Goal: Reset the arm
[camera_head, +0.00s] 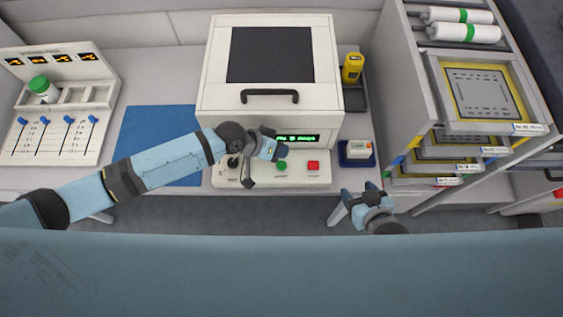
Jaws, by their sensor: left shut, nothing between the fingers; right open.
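My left arm reaches in from the left across the blue mat. Its gripper (277,149) is shut and empty, in front of the white machine's control panel, close to the green display and above the green button. It hides part of the panel; I cannot tell whether it touches it. My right gripper (358,194) is open and empty, low at the right, in front of the table edge and below the small blue tray.
The white machine (215,75) has a dark window and black handle. A blue mat (150,125) and a slider rack (60,140) lie left. A yellow device (352,67) and blue tray (346,161) stand right, beside a shelf trolley (400,60) with several trays.

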